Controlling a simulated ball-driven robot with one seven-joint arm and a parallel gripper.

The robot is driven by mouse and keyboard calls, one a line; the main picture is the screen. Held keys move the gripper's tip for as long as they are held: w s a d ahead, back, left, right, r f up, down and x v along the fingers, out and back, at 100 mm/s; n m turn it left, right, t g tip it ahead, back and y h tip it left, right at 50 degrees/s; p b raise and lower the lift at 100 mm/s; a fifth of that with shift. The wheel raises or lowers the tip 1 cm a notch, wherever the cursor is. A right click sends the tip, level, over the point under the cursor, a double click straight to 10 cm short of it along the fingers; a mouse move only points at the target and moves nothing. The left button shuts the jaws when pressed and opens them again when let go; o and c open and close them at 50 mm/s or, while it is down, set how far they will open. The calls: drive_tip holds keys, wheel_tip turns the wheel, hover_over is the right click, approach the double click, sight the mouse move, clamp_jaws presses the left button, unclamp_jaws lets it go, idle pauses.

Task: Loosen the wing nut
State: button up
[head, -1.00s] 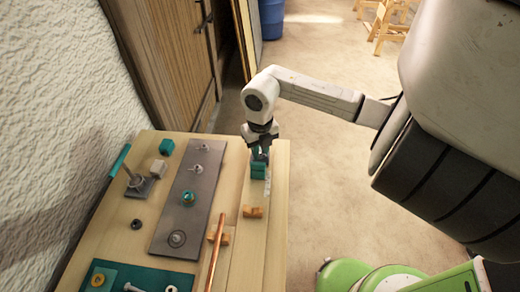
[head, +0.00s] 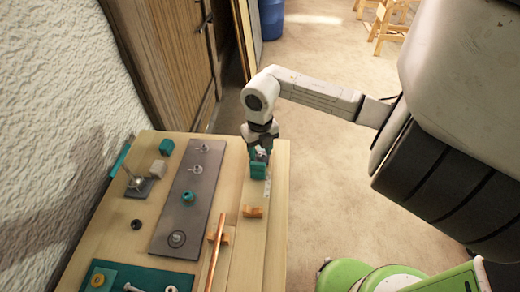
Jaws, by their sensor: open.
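My gripper (head: 261,148) points down at the right side of the bench, open, right at a small teal block (head: 258,172). A small pale metal part (head: 262,155) shows between the fingers, above the block. It may be the wing nut, but it is too small and too covered to tell. I cannot tell whether the fingers touch it. The grey plate (head: 184,210) left of the gripper carries small metal studs (head: 196,170), a teal fitting (head: 187,197) and a round metal piece (head: 177,239).
Open floor lies right of the bench.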

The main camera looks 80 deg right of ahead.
sight(260, 154)
wheel_tip(260, 154, up, 11)
drive_tip(key=b, duration=0.2)
drive_tip(key=shift+f, duration=0.1)
drive_tip(key=shift+c, duration=0.4)
